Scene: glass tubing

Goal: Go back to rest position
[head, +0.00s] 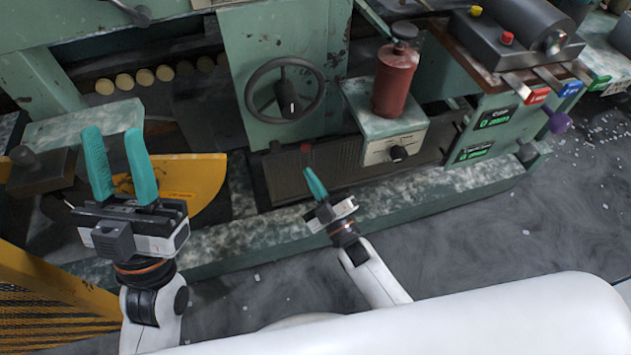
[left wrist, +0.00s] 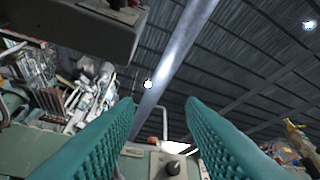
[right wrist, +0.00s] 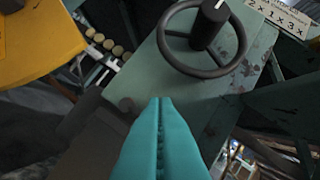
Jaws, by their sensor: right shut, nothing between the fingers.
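My left gripper (head: 121,165) is at the left of the head view, with its teal fingers pointing up and apart. Its fingers also show spread with nothing between them in the left wrist view (left wrist: 160,120), which looks up at the roof. My right gripper (head: 310,172) is near the middle of the head view, in front of the green machine (head: 262,45). Its teal fingers are pressed together and empty in the right wrist view (right wrist: 160,102), pointing towards the machine's panel below the handwheel.
A dark handwheel (head: 285,90) and a red cylinder (head: 395,80) are on the machine. Coloured levers (head: 537,95) stick out at the right. A yellow guard (head: 195,185) is beside my left gripper. The floor (head: 560,225) at the right is open, with scattered bits.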

